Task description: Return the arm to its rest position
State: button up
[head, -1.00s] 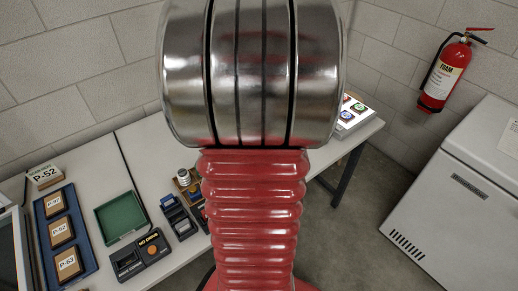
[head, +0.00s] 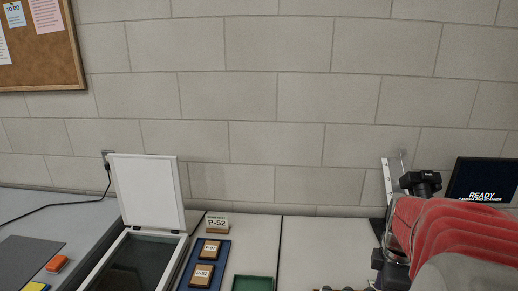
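My arm, with its red ribbed sleeve (head: 455,230) and a smooth grey metal part below it, fills the lower right corner of the head view. The sleeve covers part of the bench's right end and the lower part of a screen.
An open flatbed scanner (head: 148,195) stands left of a blue tray (head: 182,280) with labelled blocks. The bench (head: 325,240) is bare mid-right.

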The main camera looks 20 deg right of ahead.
jog(key=w+a+r+m+t, duration=0.1)
jog(key=a+r+m, duration=0.1)
jog(key=a, duration=0.7)
jog(key=w+a+r+m+t, duration=0.1)
jog(key=a+r+m+t, duration=0.1)
jog(key=a, duration=0.8)
jog(key=w+a+r+m+t+y, duration=0.1)
jog(key=a+r+m, duration=0.3)
jog(key=a, duration=0.6)
jog(key=shift+m+t, duration=0.3)
jog(key=shift+m, duration=0.5)
jog(key=c, duration=0.3)
jog(key=shift+d, duration=0.15)
